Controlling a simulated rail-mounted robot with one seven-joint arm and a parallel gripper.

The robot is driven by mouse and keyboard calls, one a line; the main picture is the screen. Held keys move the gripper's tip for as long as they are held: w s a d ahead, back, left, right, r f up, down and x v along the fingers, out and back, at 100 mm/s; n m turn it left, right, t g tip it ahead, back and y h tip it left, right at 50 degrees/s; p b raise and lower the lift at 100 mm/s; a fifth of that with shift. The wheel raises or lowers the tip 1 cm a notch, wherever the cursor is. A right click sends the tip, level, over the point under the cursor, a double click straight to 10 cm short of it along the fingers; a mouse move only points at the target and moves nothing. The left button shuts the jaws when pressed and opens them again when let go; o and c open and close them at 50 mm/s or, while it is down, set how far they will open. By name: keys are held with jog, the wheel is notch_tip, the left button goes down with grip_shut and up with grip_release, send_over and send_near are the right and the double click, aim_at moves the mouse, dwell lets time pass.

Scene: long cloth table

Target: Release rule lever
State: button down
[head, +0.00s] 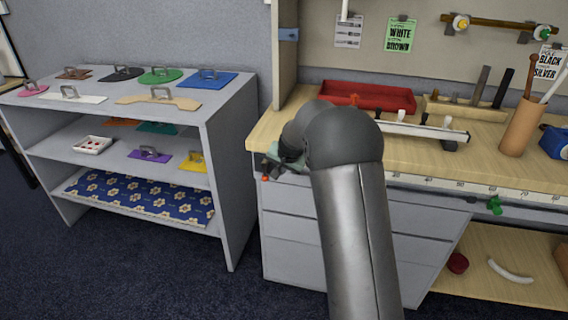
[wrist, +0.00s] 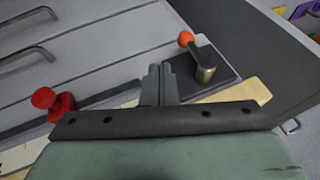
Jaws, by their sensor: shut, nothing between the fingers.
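A lever with an orange ball knob (wrist: 186,38) and a metal pivot stands on a dark plate at the bench's left front corner. Its orange knob shows in the head view (head: 264,179). My gripper (wrist: 160,72) is shut and empty, with its fingertips beside the dark plate, apart from the lever in the wrist picture. In the head view my gripper (head: 270,165) is at the bench's left corner, partly hidden by my arm. The white rule (head: 430,184) runs along the bench's front edge; my arm hides its left part.
A red knob (wrist: 52,103) is left of my fingers in the wrist view. A green clamp (head: 494,204) hangs at the rule further right. Grey drawers (head: 285,235) lie below. A red tray (head: 365,97) is on the bench.

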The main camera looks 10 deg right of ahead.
aim_at(265, 170)
jog(key=w+a+f, duration=0.3)
jog(key=f, duration=0.1)
jog(key=shift+w, duration=0.25)
jog(key=shift+d+f, duration=0.1)
jog(key=shift+f+b, duration=0.1)
jog(key=shift+b, duration=0.8)
jog(key=shift+y, duration=0.3)
